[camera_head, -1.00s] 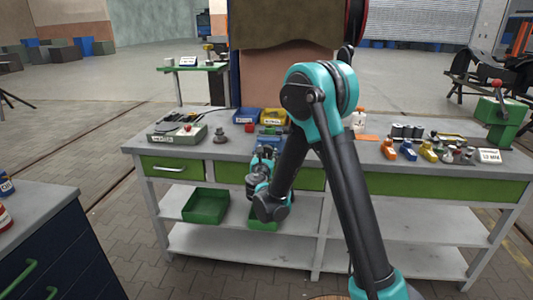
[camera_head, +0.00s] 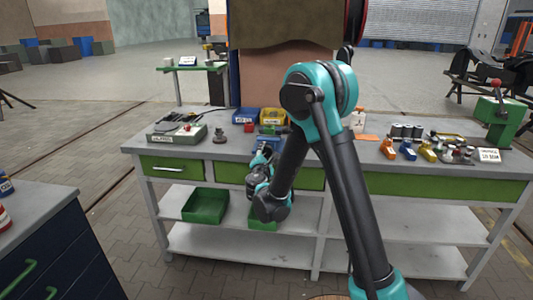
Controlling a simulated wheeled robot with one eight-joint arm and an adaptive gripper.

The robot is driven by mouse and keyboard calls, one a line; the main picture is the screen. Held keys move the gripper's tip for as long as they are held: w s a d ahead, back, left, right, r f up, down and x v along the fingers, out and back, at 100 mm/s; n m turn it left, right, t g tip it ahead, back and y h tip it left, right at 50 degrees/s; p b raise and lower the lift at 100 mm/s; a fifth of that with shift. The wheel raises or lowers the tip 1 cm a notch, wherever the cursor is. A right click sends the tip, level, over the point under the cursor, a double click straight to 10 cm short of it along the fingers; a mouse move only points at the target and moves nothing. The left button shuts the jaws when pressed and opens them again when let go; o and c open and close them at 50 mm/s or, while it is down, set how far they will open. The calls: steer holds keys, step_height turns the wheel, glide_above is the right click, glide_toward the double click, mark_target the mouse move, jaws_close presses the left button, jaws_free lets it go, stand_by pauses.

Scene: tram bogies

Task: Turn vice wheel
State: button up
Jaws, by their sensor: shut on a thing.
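A small blue vice (camera_head: 272,141) stands at the front edge of the long workbench, left of the middle. My gripper (camera_head: 264,158) is in front of it at the bench's edge, small in the picture, with its wrist hanging below. The jaws are closed at the vice's front. The vice wheel itself is hidden behind the gripper and my wrist, and the fingertips are hard to make out.
The grey workbench (camera_head: 232,150) carries blue (camera_head: 244,116) and yellow bins (camera_head: 272,115) behind the vice. A grey-green box (camera_head: 177,133) stands left, a green press (camera_head: 498,115) right. Green trays (camera_head: 205,205) sit on the shelf below. A dark cabinet (camera_head: 60,245) is at near left.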

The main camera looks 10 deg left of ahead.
steer(key=shift+m, duration=0.3)
stand_by(0.4)
steer(key=o, duration=1.2)
steer(key=shift+c, duration=0.2)
steer(key=shift+s, duration=0.1)
steer(key=s, duration=1.2)
steer(key=shift+a, duration=0.2)
